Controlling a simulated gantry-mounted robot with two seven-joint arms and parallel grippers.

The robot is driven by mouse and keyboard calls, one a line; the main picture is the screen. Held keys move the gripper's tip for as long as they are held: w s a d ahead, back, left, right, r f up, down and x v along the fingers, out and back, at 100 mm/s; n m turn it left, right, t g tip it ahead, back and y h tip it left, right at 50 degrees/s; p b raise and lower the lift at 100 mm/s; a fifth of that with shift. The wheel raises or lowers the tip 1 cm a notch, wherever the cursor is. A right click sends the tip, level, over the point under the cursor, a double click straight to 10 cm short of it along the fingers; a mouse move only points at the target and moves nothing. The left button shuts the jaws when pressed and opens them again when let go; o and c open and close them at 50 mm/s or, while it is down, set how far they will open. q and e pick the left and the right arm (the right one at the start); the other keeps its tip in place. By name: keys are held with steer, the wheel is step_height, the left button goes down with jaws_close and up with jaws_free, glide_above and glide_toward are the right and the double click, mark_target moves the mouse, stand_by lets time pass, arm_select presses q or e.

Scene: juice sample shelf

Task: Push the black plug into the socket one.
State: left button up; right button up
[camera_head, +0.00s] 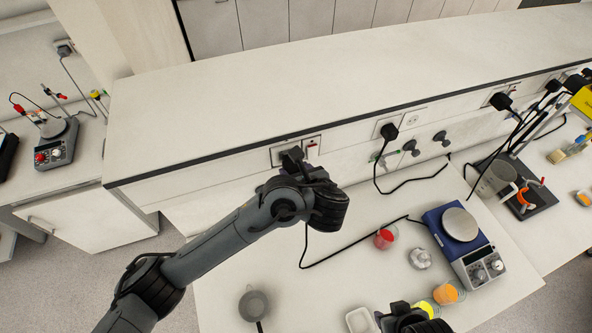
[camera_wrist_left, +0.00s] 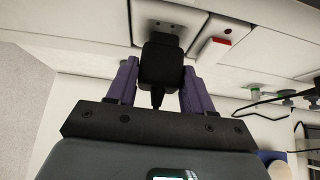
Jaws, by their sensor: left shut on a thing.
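The black plug (camera_wrist_left: 160,62) is held between the two purple fingers of my left gripper (camera_wrist_left: 160,82) in the left wrist view. Socket one (camera_wrist_left: 168,24) is a pale wall plate with dark holes showing just beyond the plug's far end; I cannot tell whether the plug touches it. In the head view my left gripper (camera_head: 293,160) is up against the wall strip at the socket plate (camera_head: 278,157), hiding most of the plug. My right gripper (camera_head: 405,318) shows only partly at the bottom edge; its fingers are unclear.
A red switch (camera_wrist_left: 214,48) sits beside the socket. Another black plug (camera_head: 389,131) is in a socket to the right. A blue hotplate (camera_head: 462,240), a red beaker (camera_head: 384,238) and an orange cup (camera_head: 446,294) stand on the bench (camera_head: 330,285). A black cable runs across it.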

arm_select(q)
steer(key=shift+w+a, duration=0.1)
steer(key=shift+w, duration=0.2)
steer(key=shift+w+a, duration=0.25)
steer(key=shift+w, duration=0.3)
stand_by(0.4)
steer(key=shift+w, duration=0.1)
stand_by(0.7)
steer(key=o, duration=1.4)
